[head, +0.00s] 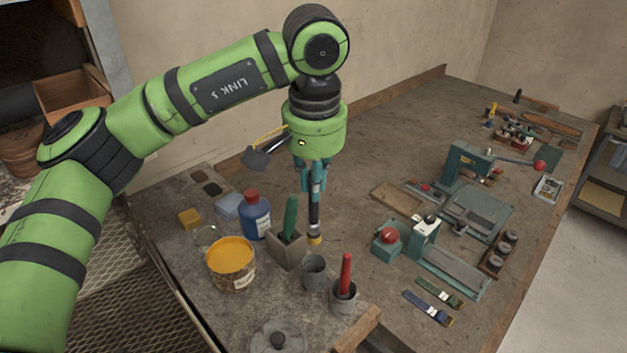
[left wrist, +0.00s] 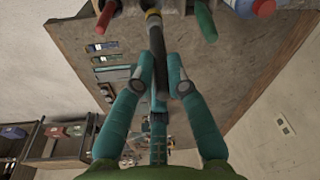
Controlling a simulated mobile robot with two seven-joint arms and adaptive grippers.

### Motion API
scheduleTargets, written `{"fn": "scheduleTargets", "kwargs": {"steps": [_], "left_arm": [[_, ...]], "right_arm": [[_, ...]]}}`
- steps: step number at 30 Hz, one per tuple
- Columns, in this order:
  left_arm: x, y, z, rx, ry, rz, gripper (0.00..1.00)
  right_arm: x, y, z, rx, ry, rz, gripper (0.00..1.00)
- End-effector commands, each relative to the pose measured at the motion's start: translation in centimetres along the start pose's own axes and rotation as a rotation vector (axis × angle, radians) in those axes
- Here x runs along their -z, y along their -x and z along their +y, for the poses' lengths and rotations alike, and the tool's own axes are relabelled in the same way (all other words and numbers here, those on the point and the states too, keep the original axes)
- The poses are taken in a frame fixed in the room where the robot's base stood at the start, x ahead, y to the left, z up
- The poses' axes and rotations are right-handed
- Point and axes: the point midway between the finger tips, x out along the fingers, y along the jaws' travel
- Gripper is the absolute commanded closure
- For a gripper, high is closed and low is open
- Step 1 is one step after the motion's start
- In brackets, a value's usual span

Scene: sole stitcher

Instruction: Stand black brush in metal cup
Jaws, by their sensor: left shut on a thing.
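My left gripper (head: 314,184) points down and is shut on the black brush (head: 314,215), which hangs upright with a yellowish end (head: 314,239) at the bottom. A second grey cup (head: 343,302) holds a red-handled tool (head: 346,272). My right gripper is not in view.
A square holder (head: 286,252) with a green-handled tool (head: 290,215) stands left of the empty cup. A yellow tin (head: 231,265), a blue bottle (head: 255,216) and a round lid (head: 277,340) are close by. Teal stitching machinery (head: 425,236) stands to the right.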

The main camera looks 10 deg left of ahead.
Motion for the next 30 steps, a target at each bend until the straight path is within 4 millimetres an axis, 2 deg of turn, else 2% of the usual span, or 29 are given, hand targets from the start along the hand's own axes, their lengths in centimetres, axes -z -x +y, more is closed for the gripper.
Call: {"fn": "scheduleTargets", "kwargs": {"steps": [3, 6, 18, 30], "left_arm": [[-0.1, -0.8, 0.0, 0.001, 0.001, -0.001, 1.0], [-0.2, -1.5, 0.0, 0.001, 0.001, -0.001, 1.0], [-0.5, -4.3, 0.2, 0.001, 0.001, 0.0, 1.0], [-0.8, -7.0, 0.3, 0.001, 0.001, -0.001, 1.0]], "right_arm": [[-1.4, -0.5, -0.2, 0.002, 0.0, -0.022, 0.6], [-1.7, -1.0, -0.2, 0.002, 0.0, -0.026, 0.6], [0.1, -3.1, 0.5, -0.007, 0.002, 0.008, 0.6], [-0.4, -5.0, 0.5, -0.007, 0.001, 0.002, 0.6]]}}
